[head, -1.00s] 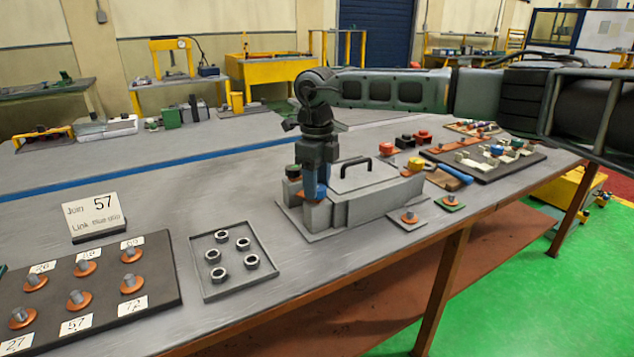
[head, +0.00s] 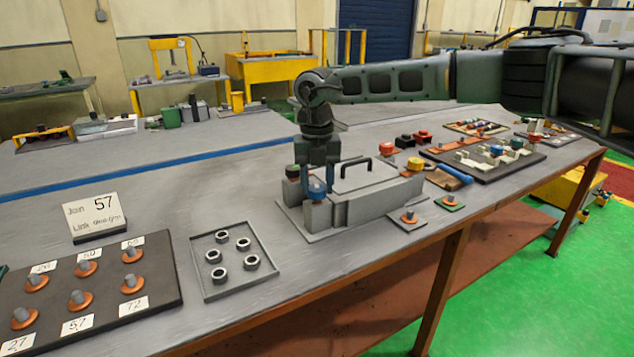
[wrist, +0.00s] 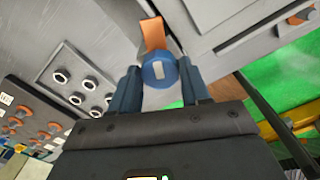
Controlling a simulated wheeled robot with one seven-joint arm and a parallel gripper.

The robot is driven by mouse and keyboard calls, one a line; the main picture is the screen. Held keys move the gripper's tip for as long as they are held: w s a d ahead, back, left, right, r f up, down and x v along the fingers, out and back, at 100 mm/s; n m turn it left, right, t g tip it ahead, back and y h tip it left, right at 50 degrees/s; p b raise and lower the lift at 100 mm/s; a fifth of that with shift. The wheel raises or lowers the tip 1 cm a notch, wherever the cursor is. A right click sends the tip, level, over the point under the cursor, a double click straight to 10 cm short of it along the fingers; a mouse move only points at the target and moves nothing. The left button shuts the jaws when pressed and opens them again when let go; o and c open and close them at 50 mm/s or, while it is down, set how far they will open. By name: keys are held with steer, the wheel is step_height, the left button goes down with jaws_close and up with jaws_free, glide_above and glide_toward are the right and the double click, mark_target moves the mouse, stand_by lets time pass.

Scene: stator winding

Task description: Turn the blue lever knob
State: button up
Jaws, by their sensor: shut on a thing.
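The blue lever knob (head: 317,188) sits at the front left corner of the grey box fixture (head: 355,203). In the wrist view the round knob (wrist: 159,72) has a pale bar across its face, and an orange strip (wrist: 153,34) extends from it toward the top. My gripper (head: 316,184) points down over the knob, with a finger on each side. In the wrist view my gripper (wrist: 160,84) is shut on the knob. The fingers partly hide the knob's sides.
A tray of hex nuts (head: 206,290) and a dark board with numbered studs (head: 170,280) lie to the left. A sign (head: 93,216) stands behind the board. A black handle (head: 356,162) rises from the fixture's lid. Several small parts lie to the right.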

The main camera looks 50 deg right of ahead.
mark_target(316, 187)
steer(key=m, duration=0.5)
steer(key=shift+w+r+m, duration=0.1)
steer(key=shift+r+m, duration=0.15)
steer(key=shift+m, duration=0.05)
steer(key=m, duration=0.5)
steer(key=shift+m, duration=0.4)
steer(key=o, duration=0.7)
steer(key=shift+c, duration=0.2)
steer(key=o, duration=0.4)
steer(key=shift+f, duration=0.15)
steer(key=shift+r+b, duration=0.35)
steer(key=shift+r, duration=3.6)
